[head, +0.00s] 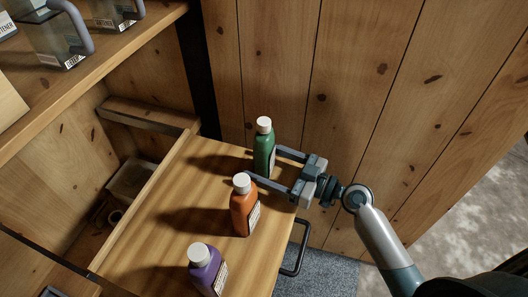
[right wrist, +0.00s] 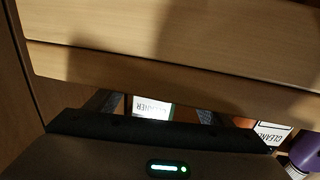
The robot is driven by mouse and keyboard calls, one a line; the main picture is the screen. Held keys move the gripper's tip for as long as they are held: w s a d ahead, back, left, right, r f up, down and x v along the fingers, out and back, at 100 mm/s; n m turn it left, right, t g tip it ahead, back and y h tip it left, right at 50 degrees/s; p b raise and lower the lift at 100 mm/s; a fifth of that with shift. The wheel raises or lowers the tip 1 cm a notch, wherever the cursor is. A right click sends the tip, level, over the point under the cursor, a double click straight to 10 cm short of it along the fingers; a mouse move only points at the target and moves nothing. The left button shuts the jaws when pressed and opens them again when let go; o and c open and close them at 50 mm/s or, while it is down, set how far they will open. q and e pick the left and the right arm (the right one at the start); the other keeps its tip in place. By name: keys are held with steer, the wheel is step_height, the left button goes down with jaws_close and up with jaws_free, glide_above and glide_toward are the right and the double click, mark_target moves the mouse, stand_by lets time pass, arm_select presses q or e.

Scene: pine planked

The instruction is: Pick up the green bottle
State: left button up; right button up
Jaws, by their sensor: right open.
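The green bottle (head: 264,152) with a white cap stands upright at the far end of the wooden drawer-like surface (head: 160,235). My right gripper (head: 263,164) is open, coming in from the right. One finger reaches behind the bottle's right side and the other passes in front of its base, so the bottle appears between the fingertips. I cannot tell whether either finger touches it. In the right wrist view the bottle's white label with a green edge (right wrist: 152,108) shows between the fingers, its upper part hidden. My left gripper is not in view.
An orange bottle (head: 243,207) stands close to the nearer finger, with a purple bottle (head: 206,270) further forward. Shelves with clear jugs (head: 62,40) are at the left. A plank wall (head: 340,80) rises behind. A dark handle (head: 297,250) is at the surface's right edge.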

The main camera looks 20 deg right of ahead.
mark_target(256, 155)
steer(key=shift+w+a+r+p, duration=0.25)
steer(key=shift+w+a+p, duration=0.2)
steer(key=shift+w, duration=0.1)
steer(key=shift+w+a+r+p, duration=0.3)
steer(key=shift+w+a, duration=0.15)
steer(key=shift+w, duration=0.1)
steer(key=shift+w+a+f, duration=0.25)
steer(key=shift+w+a, duration=0.3)
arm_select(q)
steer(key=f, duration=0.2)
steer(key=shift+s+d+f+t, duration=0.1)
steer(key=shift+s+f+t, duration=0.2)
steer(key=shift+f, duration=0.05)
arm_select(e)
steer(key=c, duration=1.6)
steer(key=shift+r, duration=0.15)
